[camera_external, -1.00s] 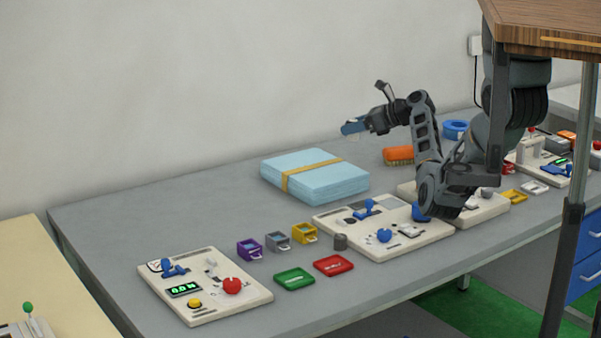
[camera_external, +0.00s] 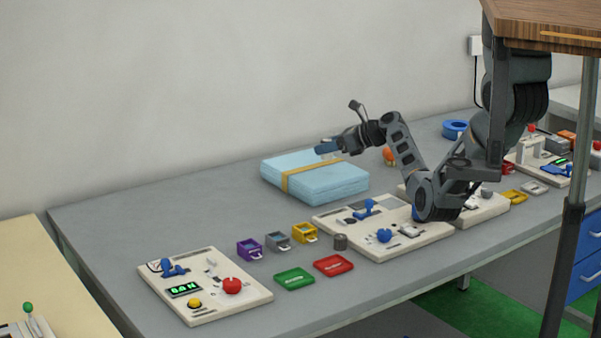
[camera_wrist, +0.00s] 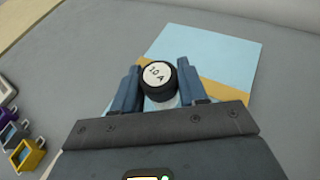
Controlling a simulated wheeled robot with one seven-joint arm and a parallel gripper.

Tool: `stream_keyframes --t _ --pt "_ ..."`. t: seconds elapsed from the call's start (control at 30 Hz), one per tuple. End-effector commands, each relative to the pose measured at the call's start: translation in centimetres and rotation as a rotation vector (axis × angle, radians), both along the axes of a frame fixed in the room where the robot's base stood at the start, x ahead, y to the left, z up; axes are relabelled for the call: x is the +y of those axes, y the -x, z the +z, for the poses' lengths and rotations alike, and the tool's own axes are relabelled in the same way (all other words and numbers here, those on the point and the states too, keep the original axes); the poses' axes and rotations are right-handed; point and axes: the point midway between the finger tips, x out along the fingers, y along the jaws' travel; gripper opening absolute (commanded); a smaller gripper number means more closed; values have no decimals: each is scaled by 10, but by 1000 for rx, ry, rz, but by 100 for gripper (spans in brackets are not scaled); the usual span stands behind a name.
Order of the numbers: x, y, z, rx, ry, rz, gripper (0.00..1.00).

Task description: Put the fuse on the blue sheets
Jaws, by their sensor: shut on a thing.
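The blue sheets (camera_external: 325,184) are a light blue stack with a yellow band, lying on the grey table in the external view. They also show in the wrist view (camera_wrist: 215,55), beyond and below the fingers. My gripper (camera_external: 325,147) is over the back part of the stack. In the wrist view my gripper (camera_wrist: 158,88) is shut on the fuse (camera_wrist: 157,77), a black-rimmed cylinder with a white end marked "10 A" and a clear body. The fuse is held between both fingers; it is too small to make out in the external view.
Purple (camera_external: 250,250), grey (camera_external: 278,242) and yellow (camera_external: 304,233) holders stand in front. Green (camera_external: 294,279) and red (camera_external: 333,265) trays lie nearer. The table left of the sheets is clear.

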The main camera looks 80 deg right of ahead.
Motion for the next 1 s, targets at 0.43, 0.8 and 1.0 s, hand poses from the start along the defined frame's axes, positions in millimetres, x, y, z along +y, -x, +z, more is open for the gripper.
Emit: stream_keyframes --t 0.43,0.8,1.0 --pt "0 -1 -41 -1 1 -1 12" --pt "0 -1 -43 -1 0 0 46" --pt "0 -1 -43 0 0 0 65"
